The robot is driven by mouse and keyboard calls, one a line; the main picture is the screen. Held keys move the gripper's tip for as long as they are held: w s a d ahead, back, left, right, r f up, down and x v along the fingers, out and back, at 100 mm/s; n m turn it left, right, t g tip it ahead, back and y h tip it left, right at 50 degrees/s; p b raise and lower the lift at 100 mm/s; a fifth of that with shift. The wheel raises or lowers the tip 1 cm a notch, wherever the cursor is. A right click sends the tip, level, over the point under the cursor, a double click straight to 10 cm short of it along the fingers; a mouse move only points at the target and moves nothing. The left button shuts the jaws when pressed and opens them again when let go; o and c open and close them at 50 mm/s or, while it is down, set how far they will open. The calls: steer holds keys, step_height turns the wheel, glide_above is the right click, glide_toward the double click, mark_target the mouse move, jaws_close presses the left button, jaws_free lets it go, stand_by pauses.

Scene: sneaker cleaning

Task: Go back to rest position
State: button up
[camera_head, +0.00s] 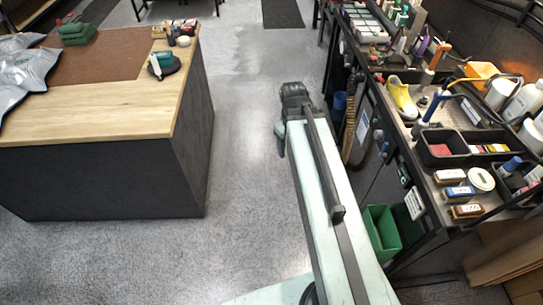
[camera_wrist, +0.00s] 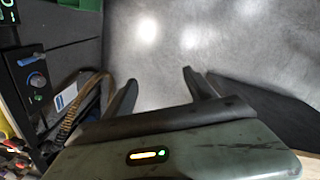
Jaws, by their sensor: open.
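My gripper (camera_wrist: 157,82) shows in the wrist view with its two dark fingers spread apart. Nothing is between them; only the grey floor lies beyond. In the head view my arm reaches forward over the floor aisle, and the wrist end (camera_head: 293,92) is at the middle of the picture. The fingers are hard to make out there. The arm is apart from both the table on the left and the workbench on the right.
A wooden-topped table (camera_head: 130,112) stands left, with silver bags (camera_head: 25,70) on it. A cluttered workbench (camera_head: 440,195) runs along the right, with a yellow-and-white shoe (camera_head: 402,97) on top. A green bin (camera_head: 382,232) is below it. The floor aisle (camera_head: 245,160) between is clear.

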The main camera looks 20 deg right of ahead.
steer(key=s+a+m, duration=0.1)
steer(key=a+m, duration=0.1)
steer(key=a, duration=0.9)
steer(key=shift+s+m+y, duration=0.15)
steer(key=shift+m+y, duration=0.15)
steer(key=shift+m, duration=0.1)
